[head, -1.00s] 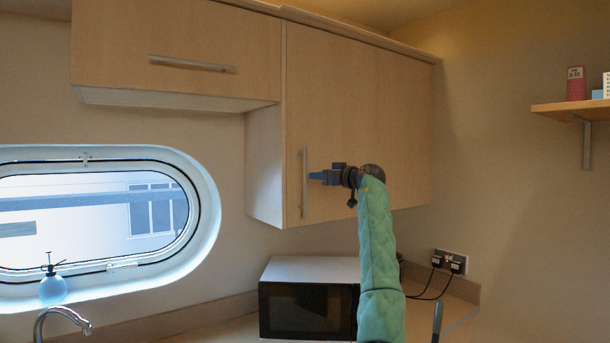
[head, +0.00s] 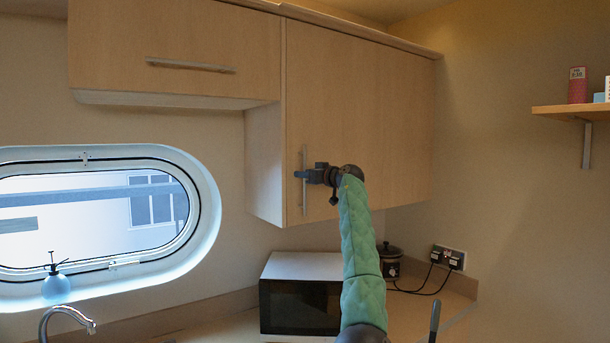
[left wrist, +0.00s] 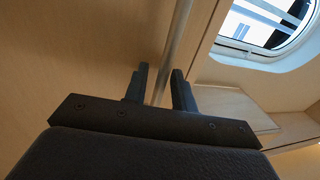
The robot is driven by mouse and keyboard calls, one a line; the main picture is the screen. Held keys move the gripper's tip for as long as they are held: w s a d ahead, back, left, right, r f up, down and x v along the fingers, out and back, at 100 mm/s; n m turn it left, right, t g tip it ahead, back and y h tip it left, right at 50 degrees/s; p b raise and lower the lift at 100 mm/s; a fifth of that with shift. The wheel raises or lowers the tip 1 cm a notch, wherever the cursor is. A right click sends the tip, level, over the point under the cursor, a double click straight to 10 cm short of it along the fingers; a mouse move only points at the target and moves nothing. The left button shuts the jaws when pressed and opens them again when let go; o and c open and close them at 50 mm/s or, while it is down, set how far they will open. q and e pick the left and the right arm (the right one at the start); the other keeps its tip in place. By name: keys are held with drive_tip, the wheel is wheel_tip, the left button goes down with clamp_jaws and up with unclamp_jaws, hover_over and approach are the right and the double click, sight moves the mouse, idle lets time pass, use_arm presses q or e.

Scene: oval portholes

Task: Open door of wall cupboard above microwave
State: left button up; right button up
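The wall cupboard door (head: 365,110) is pale wood and shut, above the microwave (head: 300,305). Its upright metal bar handle (head: 304,205) is near the door's left edge. My left gripper (head: 301,174) is at the handle's mid height. In the left wrist view the handle (left wrist: 177,38) runs down between the two dark fingers of my left gripper (left wrist: 160,85), which are apart, with a gap to the bar visible. My right gripper is in neither view.
Another cupboard (head: 180,45) with a horizontal handle is at upper left. An oval porthole (head: 205,200) is below it. A dark pot (head: 390,262) stands beside the microwave. A shelf (head: 560,112) with small items is at right.

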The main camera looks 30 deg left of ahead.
use_arm(q)
drive_tip(key=shift+c, duration=0.3)
clamp_jaws()
drive_tip(key=shift+d, duration=0.1)
